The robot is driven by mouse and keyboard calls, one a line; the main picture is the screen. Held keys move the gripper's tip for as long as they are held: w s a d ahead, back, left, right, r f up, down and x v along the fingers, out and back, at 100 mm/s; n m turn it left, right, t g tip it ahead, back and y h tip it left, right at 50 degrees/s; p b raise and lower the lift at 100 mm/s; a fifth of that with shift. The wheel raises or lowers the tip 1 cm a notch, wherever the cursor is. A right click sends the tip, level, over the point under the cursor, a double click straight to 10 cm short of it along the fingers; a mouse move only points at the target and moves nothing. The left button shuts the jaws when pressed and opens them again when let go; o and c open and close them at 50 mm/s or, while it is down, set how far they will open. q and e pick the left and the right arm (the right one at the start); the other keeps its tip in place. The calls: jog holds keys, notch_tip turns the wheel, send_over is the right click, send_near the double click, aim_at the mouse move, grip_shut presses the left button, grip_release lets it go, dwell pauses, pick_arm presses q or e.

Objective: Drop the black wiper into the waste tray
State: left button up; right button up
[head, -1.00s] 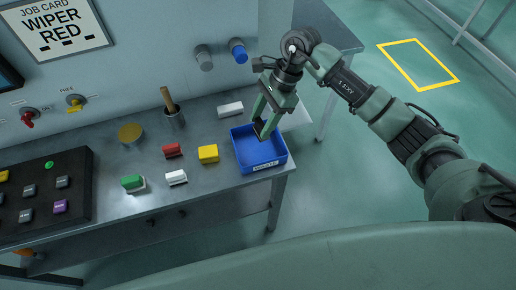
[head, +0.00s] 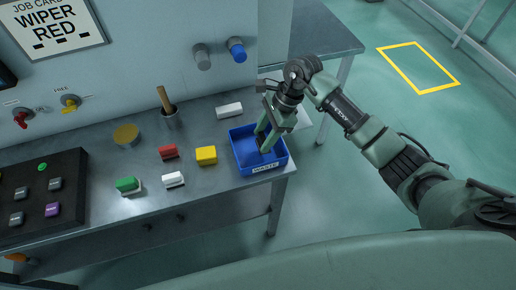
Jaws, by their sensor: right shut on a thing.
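The blue waste tray (head: 243,168), with a "WASTE" label on its front, sits at the right end of the metal bench. My right gripper (head: 264,147) points down into the tray. It is shut on the black wiper (head: 262,140), which shows only as a small dark shape between the fingers and is mostly hidden. Whether the wiper touches the tray floor cannot be told. My left gripper is not in view.
A cup with a wooden handle (head: 168,107) and a black button panel (head: 42,199) stand further left.

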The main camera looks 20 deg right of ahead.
jog(key=o, duration=1.4)
jog(key=b+v, duration=0.2)
jog(key=v, duration=0.6)
